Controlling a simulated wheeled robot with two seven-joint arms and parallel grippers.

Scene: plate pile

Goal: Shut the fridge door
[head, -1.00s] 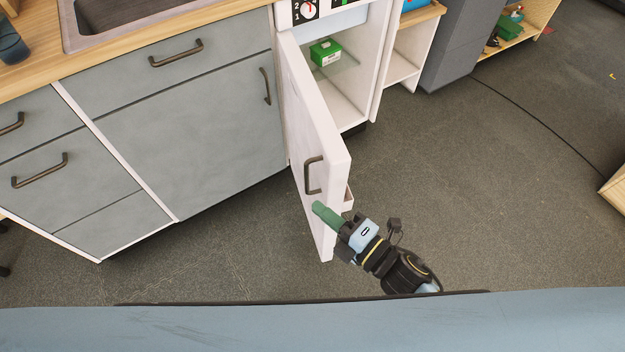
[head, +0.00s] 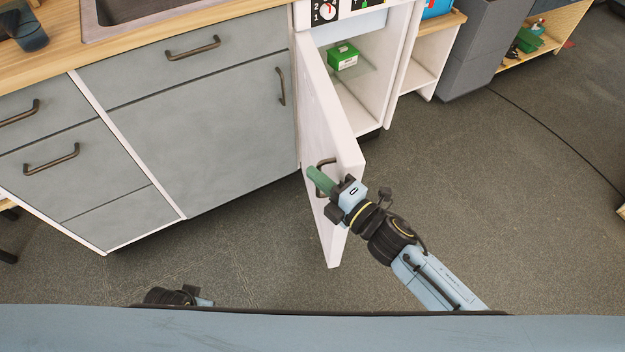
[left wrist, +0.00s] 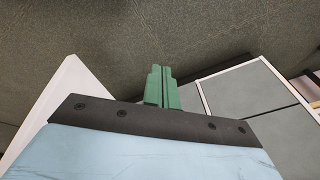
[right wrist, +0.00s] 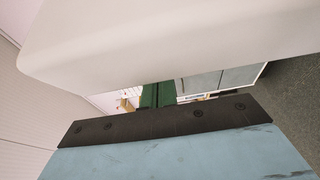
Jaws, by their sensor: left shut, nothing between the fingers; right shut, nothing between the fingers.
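The white fridge door (head: 332,140) stands wide open in the head view, swung out toward me from the white fridge (head: 388,75). Its dark handle (head: 320,190) is on the left face. My right gripper (head: 311,172) is shut and empty. Its green fingers reach across the door's free edge and overlap the upper handle; I cannot tell if they touch. In the right wrist view a pale panel (right wrist: 180,40) fills the top above the fingers.
A green box (head: 343,56) sits on a shelf inside the fridge. Grey cabinets (head: 200,125) with dark handles stand left of the door. A low white shelf unit (head: 425,65) and a grey bin (head: 473,45) stand to the right.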

